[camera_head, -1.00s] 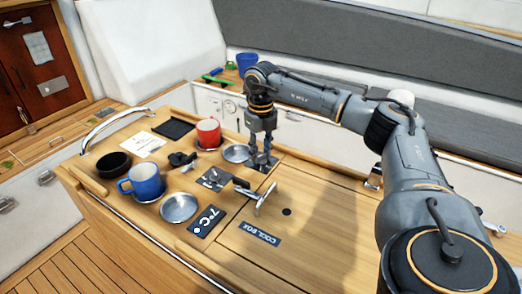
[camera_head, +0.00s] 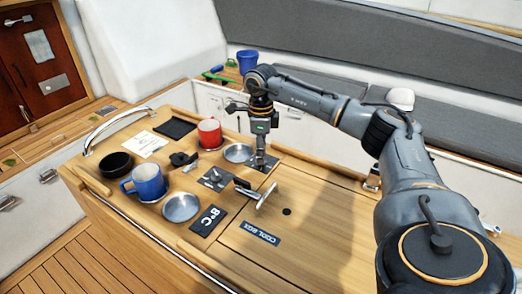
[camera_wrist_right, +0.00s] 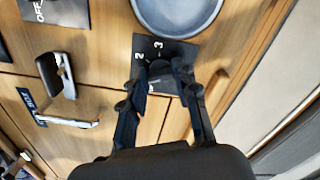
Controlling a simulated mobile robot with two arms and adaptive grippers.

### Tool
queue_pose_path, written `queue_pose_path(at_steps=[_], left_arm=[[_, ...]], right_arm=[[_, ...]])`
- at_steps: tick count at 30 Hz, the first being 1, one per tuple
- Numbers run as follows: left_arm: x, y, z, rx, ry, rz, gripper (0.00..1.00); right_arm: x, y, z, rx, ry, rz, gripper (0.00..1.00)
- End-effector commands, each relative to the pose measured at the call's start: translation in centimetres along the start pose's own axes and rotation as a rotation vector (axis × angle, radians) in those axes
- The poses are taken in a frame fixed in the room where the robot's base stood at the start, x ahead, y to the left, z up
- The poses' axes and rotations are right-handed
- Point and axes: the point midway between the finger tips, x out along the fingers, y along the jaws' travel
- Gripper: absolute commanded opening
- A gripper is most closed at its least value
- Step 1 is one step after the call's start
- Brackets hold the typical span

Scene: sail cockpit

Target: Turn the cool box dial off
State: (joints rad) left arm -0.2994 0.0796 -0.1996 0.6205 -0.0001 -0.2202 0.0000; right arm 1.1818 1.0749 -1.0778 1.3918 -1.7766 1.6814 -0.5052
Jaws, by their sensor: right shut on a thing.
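The cool box dial (camera_wrist_right: 160,70) is a dark knob on a black plate (camera_wrist_right: 183,50) marked with numbers, 2 and 3 among them, in the right wrist view. My right gripper (camera_wrist_right: 168,80) points down over it, its fingers shut on the knob. In the head view my right gripper (camera_head: 261,164) stands at the dial plate (camera_head: 270,165), mostly hiding the knob. A black display (camera_head: 208,220) reads 8°C. The COOL BOX label (camera_head: 260,232) lies on the wooden lid. My left gripper is not in view.
A metal handle with a black grip (camera_head: 258,194) stands close to the dial. Another plate with a lever (camera_head: 213,178), steel dishes (camera_head: 181,208) (camera_head: 238,153), a blue mug (camera_head: 148,184), a red mug (camera_head: 210,134) and a black bowl (camera_head: 115,164) are nearby. The lid's right part is clear.

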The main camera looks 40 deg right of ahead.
Motion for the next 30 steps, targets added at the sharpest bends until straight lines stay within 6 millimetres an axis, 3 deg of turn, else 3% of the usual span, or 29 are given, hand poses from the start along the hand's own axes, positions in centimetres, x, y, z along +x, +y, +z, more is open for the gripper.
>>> queue_pose_path(at_steps=[18, 30], left_arm=[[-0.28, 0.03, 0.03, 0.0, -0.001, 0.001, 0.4], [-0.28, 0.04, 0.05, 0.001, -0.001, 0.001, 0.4]], right_arm=[[-0.05, 0.18, 0.0, -0.566, -0.002, -0.002, 0.0], [-0.06, 0.25, -0.05, -0.789, -0.002, -0.002, 0.0]])
